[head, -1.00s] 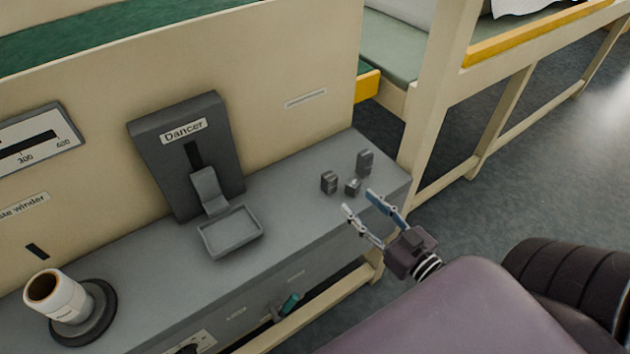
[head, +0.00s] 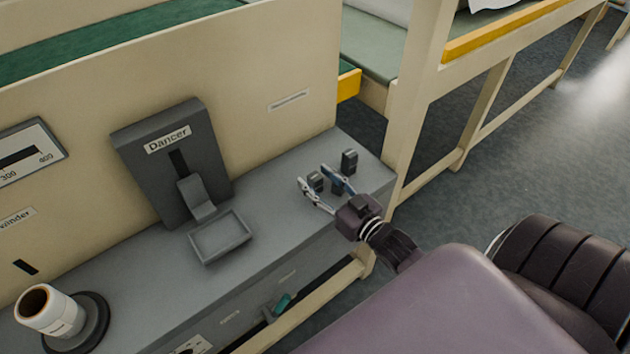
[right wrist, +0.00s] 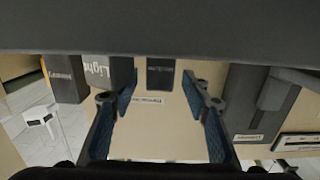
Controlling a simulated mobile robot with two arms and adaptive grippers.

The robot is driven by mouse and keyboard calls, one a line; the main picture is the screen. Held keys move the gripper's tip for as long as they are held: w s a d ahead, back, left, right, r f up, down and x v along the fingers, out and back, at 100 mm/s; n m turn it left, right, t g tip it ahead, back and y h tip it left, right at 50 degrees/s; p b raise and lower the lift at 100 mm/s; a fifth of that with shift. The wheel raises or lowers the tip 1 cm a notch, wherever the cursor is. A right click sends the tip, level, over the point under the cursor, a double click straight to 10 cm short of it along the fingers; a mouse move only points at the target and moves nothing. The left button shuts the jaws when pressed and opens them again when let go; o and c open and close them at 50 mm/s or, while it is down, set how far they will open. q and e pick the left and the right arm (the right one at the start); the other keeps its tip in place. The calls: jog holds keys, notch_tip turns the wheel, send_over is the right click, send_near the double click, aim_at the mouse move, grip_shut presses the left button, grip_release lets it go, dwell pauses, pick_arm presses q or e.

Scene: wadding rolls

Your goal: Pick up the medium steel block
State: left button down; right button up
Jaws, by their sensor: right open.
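Three dark steel blocks stand on the grey ledge (head: 275,215). The left block (head: 315,182) is probably the medium one by size; its label is too small to read. It also shows in the right wrist view (right wrist: 160,74), centred between the fingertips. My right gripper (head: 313,175) is open, with its fingers either side of this block; contact cannot be told. A small block (head: 338,188), partly hidden by my right finger, seems to be the one labelled Light (right wrist: 118,74). The taller block (head: 349,160) stands behind to the right. My left gripper is out of view.
The Dancer unit (head: 165,160) with its shallow tray (head: 220,237) stands left of the blocks. A cup-like roll (head: 50,312) on a round base is far left. The cream wall panel (head: 260,85) rises behind the ledge, and a cream post (head: 410,110) stands right.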

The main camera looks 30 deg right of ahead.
jog(key=shift+w+a+f, duration=0.1)
jog(key=shift+w, duration=0.45)
jog(key=shift+c, duration=0.4)
grip_shut()
